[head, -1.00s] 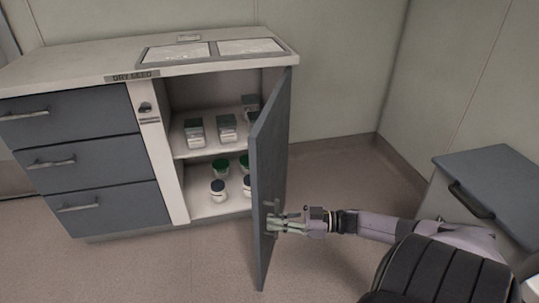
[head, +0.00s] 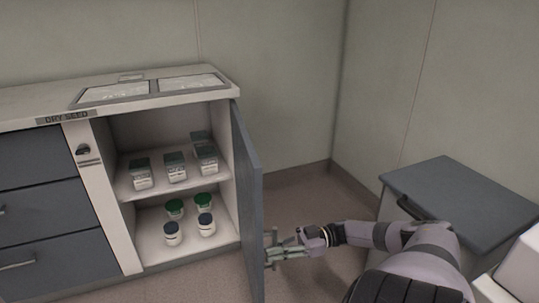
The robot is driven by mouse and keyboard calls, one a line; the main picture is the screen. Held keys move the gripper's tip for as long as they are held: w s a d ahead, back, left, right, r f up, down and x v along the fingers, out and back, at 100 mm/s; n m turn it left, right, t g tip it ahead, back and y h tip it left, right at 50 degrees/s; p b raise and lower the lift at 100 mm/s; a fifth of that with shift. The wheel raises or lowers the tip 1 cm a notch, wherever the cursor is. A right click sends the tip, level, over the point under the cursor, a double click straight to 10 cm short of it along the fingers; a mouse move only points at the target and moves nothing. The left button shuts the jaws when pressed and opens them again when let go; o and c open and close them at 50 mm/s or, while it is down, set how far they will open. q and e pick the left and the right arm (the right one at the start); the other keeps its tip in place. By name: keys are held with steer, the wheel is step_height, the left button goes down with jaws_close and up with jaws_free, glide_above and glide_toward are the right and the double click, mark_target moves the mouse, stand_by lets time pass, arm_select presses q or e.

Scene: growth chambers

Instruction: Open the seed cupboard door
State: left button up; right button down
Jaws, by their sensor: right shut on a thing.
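The seed cupboard door (head: 249,190) is a grey panel hinged on the cupboard's right side. It stands swung wide open, seen nearly edge-on. My right gripper (head: 275,246) is at the lower outer side of the door, shut on the door handle, which its fingers mostly hide. The open cupboard (head: 110,200) shows two shelf levels. Clear boxes with dark lids (head: 175,168) stand on the upper shelf. Jars with green lids and dark blue lids (head: 173,235) stand on the bottom. My left gripper is not in view.
Grey drawers (head: 30,205) are left of the cupboard, under a white counter with a "DRY SEED" label (head: 66,117). A grey-topped cabinet (head: 460,200) stands at the right, close to my right arm. Bare floor (head: 310,190) lies between.

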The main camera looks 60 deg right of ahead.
stand_by(0.3)
steer(key=c, duration=1.7)
jaws_free()
steer(key=shift+o, duration=0.2)
steer(key=v, duration=1.2)
